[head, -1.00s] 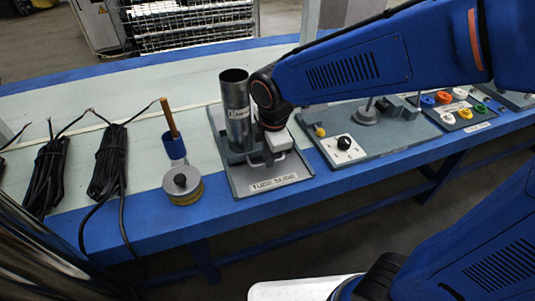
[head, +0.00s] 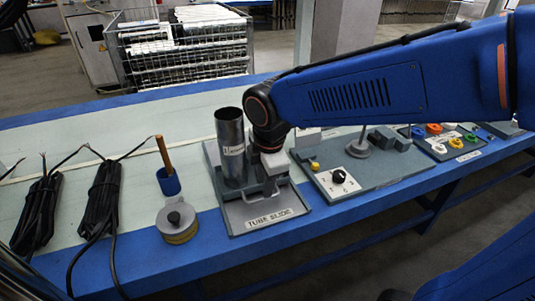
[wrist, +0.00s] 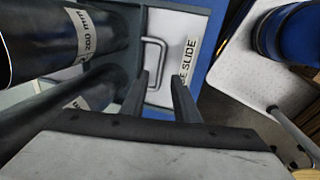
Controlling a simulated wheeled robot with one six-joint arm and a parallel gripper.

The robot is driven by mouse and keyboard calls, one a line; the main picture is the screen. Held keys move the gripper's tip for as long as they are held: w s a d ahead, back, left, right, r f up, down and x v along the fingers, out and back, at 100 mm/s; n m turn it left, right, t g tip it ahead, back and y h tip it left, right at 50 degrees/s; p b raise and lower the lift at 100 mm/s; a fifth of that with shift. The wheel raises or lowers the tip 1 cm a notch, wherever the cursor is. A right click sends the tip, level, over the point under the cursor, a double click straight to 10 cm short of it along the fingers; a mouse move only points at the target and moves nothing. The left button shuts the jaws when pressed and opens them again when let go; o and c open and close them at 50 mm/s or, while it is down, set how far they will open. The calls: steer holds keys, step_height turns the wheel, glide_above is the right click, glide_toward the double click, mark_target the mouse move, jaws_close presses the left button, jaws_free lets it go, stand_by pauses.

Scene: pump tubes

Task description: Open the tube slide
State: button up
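The tube slide is a grey base with a "TUBE SLIDE" label (head: 270,217) on its front plate (head: 240,219). A dark metal tube (head: 229,150) stands upright in it; a tube marked "200 mm" also shows in the wrist view (wrist: 35,35). A U-shaped metal handle (wrist: 163,66) sits on the slide's pale plate. My gripper (wrist: 160,92) is open, its two dark fingers apart and pointing at the handle. The handle shows just beyond and between the fingertips; I cannot tell whether they touch it. In the head view my gripper (head: 269,184) is over the slide, partly hiding the handle.
Right of the slide is a grey panel with a black knob (head: 338,176) and a yellow button. Left are a round yellow-banded tin (head: 177,224), a blue holder with a wooden handle (head: 168,181) and black cable bundles (head: 101,200). The blue table edge runs in front.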

step_height(320, 180, up, 12)
steer(key=s, duration=0.2)
steer(key=shift+d, duration=0.35)
steer(key=shift+s+r, duration=0.1)
steer(key=s+d+f+m+t, duration=0.1)
steer(key=s+d+f+m, duration=0.2)
steer(key=d+m, duration=0.4)
steer(key=s+d+f+m+t, duration=0.1)
steer(key=s+d+f+m, duration=0.2)
steer(key=d+m, duration=0.4)
steer(key=s+d+f+m, duration=0.4)
steer(key=d+m, duration=0.3)
steer(key=d, duration=0.3)
steer(key=shift+t+h, duration=0.3)
steer(key=shift+t, duration=0.1)
steer(key=shift+d, duration=0.1)
stand_by(0.6)
